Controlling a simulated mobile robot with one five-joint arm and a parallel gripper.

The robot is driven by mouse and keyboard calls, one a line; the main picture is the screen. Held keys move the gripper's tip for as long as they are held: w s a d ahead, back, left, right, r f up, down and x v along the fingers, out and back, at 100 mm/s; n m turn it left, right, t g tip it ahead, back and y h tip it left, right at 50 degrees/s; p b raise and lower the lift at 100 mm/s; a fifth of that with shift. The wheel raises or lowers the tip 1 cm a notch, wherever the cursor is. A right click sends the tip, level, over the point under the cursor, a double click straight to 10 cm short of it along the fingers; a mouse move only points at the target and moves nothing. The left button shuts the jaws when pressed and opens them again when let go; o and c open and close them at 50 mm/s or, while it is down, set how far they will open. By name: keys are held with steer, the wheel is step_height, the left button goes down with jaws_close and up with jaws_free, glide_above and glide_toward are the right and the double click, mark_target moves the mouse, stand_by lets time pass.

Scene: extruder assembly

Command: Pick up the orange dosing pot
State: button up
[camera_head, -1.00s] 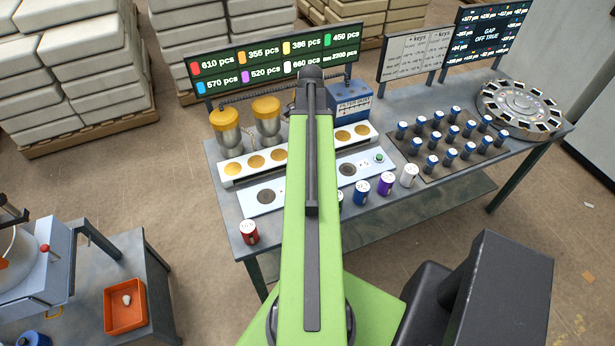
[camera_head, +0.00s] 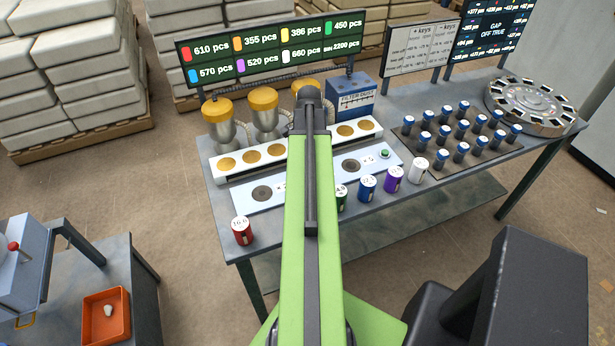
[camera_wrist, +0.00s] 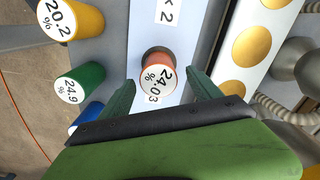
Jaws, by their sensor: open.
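The orange dosing pot (camera_wrist: 157,78) shows in the wrist view with a white lid marked 24.0 %. It stands at the pale strip between the "x 2" and "x 3" marks. My gripper (camera_wrist: 161,86) is open, with one dark green finger on each side of the pot's near part. I see a gap at each finger, and nothing is held. In the head view my green arm hides both the orange pot and my gripper.
Beside the strip in the wrist view are a yellow pot (camera_wrist: 75,18), a green pot (camera_wrist: 80,83) and a blue pot (camera_wrist: 88,116). A white rail with gold discs (camera_wrist: 252,46) is on the right. In the head view, a red pot (camera_head: 242,231) stands at the bench's front left.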

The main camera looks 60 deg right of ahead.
steer(key=f+b, duration=0.3)
steer(key=f, duration=0.1)
steer(key=shift+a+f, duration=0.2)
steer(key=shift+r, duration=0.2)
jaws_close()
